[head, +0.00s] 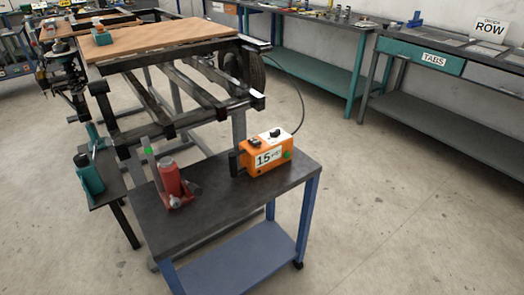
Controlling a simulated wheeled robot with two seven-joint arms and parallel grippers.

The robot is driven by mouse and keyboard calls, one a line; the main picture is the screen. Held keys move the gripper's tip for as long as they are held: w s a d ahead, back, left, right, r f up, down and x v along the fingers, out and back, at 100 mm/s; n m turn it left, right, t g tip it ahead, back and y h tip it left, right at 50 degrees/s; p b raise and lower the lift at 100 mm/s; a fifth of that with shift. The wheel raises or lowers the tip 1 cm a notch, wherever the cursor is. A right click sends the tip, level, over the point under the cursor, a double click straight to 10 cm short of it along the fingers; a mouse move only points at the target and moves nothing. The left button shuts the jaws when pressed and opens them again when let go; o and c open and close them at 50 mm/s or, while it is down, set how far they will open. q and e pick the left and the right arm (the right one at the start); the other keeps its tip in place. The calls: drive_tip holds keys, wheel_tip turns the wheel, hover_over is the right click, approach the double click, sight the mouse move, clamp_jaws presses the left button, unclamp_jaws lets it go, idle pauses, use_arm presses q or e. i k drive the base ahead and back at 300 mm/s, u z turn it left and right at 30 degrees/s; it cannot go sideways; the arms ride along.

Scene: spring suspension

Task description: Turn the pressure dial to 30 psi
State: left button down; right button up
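An orange pressure unit (266,163) sits on the dark top of a small cart in the middle of the head view. Its white front display (268,158) reads 15, with small lettering beside it that looks like psi. A black knob (275,133) stands on its top, and another small dark part (253,142) is on the top's left. A green button (287,155) is on the front right. I cannot tell the dial's markings. Neither of my grippers is in view.
A red bottle jack (171,181) stands left on the cart top (222,203). A teal jack (89,177) sits on a low stand to the left. A dark hose (301,105) rises behind the unit. A vehicle frame (170,90) is behind. Floor at right is clear.

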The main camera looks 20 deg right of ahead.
sight(275, 133)
drive_tip(key=z, duration=2.5)
drive_tip(key=i, duration=1)
drive_tip(key=u, duration=1.05)
